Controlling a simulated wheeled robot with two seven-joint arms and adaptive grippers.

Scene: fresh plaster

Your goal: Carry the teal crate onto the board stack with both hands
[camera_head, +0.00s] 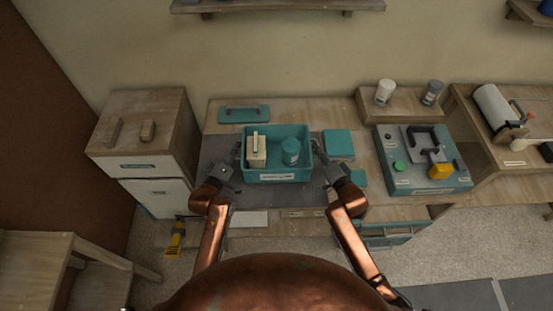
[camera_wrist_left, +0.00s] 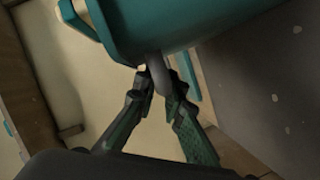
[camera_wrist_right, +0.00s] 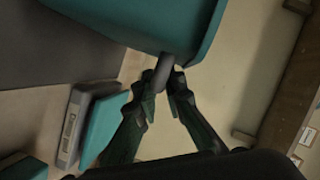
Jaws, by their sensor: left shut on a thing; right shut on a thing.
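The teal crate (camera_head: 278,178) is in the middle of the head view, level, over a dark grey mat (camera_head: 218,153). It holds a pale block with a handle (camera_head: 256,150) and a teal tub (camera_head: 291,152). My left gripper (camera_head: 229,171) is shut on the grey handle at the crate's left end, close up in the left wrist view (camera_wrist_left: 158,82). My right gripper (camera_head: 328,171) is shut on the handle at the right end, also in the right wrist view (camera_wrist_right: 164,80). I cannot tell whether the crate touches the mat. I cannot clearly make out which thing is the board stack.
A teal handled piece (camera_head: 244,114) lies behind. A teal-topped unit (camera_head: 405,180) stands right; a wooden cabinet (camera_head: 165,115) stands left.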

